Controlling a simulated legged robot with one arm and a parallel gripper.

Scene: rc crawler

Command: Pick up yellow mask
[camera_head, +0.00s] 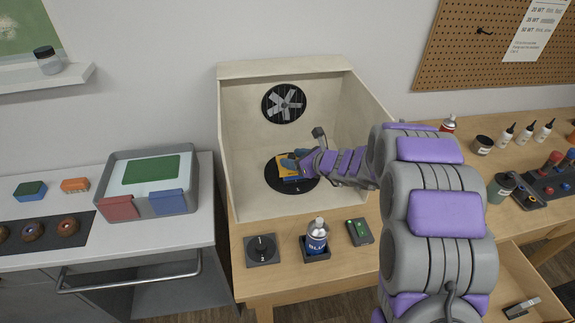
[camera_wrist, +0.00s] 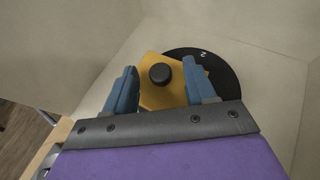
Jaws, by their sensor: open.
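The yellow mask (camera_wrist: 152,98) is a flat yellow piece with a round black knob (camera_wrist: 161,74) on top. It lies on the black turntable disc (camera_wrist: 222,75) inside the beige booth. In the head view the mask (camera_head: 287,163) shows only in part, because my gripper covers much of it. My gripper (camera_wrist: 160,80) is open, with one blue finger on each side of the mask and knob in the wrist view. In the head view my gripper (camera_head: 293,162) reaches in from the right, over the disc. I cannot tell whether the fingers touch the mask.
The booth (camera_head: 240,150) has side walls close around my arm and a fan (camera_head: 284,103) at the back. A grey tray (camera_head: 196,170) sits on the left counter.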

